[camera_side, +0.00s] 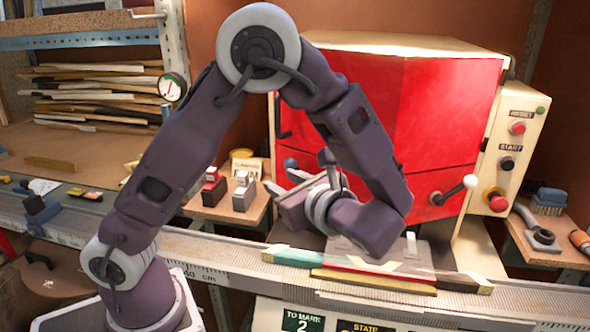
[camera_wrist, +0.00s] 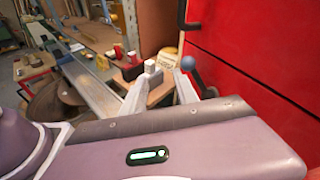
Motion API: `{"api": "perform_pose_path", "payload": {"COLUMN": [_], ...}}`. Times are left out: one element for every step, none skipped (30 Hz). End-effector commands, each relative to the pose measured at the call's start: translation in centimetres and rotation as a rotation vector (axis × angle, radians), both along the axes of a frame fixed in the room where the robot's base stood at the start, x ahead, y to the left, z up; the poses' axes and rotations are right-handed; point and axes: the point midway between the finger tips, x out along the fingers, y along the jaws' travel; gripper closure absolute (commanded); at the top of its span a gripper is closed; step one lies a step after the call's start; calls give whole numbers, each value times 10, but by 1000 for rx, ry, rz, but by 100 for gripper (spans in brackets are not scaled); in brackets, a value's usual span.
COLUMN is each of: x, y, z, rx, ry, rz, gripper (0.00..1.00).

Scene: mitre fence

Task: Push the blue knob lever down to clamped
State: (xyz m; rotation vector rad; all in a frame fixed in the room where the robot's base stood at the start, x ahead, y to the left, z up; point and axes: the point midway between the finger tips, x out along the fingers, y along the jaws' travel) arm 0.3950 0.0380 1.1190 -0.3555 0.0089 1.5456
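The blue knob (camera_side: 290,163) shows just above my gripper (camera_side: 278,191) in the side view, in front of the red housing. In the wrist view the blue knob (camera_wrist: 188,63) sits on a short grey rod, close to the tip of the right finger. I cannot tell whether the right finger touches the lever.
The red machine housing (camera_side: 430,110) stands close behind. Small blocks (camera_side: 243,191) stand on a wooden shelf to the left. The fence rail (camera_side: 225,252) runs along the front.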

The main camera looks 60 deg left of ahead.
Motion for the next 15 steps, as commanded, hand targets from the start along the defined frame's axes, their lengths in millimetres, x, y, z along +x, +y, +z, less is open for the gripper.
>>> {"api": "perform_pose_path", "payload": {"x": [14, 21, 28, 32, 35, 38, 39, 40, 41, 42, 43, 44, 45, 46, 47], "y": [-8, -13, -17, -20, -22, -22, -19, -15, -7, -1, 5, 14, 19, 25, 31], "z": [-3, -4, -5, -5, -5, -5, -5, -4, -4, -4, -4, -4, -4, -4, -5], "rx": [88, 133, 180, 207, 226, 241, 247, 249, 249, 246, 246, 245, 245, 244, 243], "ry": [40, 56, 73, 80, 85, 90, 92, 92, 93, 93, 92, 92, 91, 92, 92], "rz": [-58, -89, -120, -138, -148, -159, -161, -161, -160, -158, -157, -157, -156, -157, -158], "gripper": [64, 64, 64, 64, 64, 64, 64, 64, 64, 64, 64, 64, 64, 64, 64]}}
